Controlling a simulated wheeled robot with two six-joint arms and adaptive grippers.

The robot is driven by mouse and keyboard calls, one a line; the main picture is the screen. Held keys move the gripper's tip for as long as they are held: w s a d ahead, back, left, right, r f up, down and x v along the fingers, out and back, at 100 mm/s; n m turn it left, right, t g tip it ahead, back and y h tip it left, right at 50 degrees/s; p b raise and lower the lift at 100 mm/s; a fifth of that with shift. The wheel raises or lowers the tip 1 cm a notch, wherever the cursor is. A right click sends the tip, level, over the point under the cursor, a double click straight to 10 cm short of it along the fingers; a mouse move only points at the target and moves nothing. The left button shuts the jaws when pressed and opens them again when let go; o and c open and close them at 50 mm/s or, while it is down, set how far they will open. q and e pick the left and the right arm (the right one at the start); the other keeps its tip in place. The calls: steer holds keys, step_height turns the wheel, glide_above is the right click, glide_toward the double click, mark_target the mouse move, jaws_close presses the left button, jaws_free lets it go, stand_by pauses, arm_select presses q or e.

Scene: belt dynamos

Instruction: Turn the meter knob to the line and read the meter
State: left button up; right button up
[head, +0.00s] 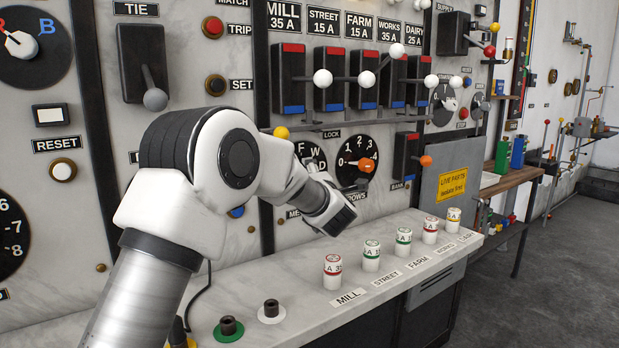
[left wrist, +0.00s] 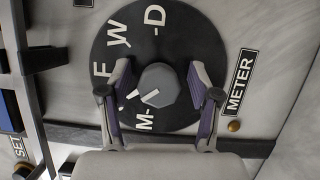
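The meter knob (left wrist: 160,86) is a grey faceted knob on a black round dial (left wrist: 183,35) with the letters D, W, F and M. The METER label (left wrist: 240,82) is beside it. A short white mark shows on the knob's lower left; I cannot tell exactly which letter it faces. My left gripper (left wrist: 159,90) is open, one finger on each side of the knob, apparently with small gaps. In the head view the dial (head: 308,153) is partly hidden behind my left wrist, and so is the knob. My right gripper is not in view.
A numbered dial with an orange knob (head: 367,165) is close right of my wrist. Breaker levers with white balls (head: 323,78) are above. Below, a bench (head: 300,325) holds several labelled fuses (head: 333,272). A dial showing 6, 7, 8 (head: 12,235) is cut off at left.

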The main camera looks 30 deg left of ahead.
arm_select(q)
steer(key=v, duration=1.2)
steer(key=shift+r, duration=0.1)
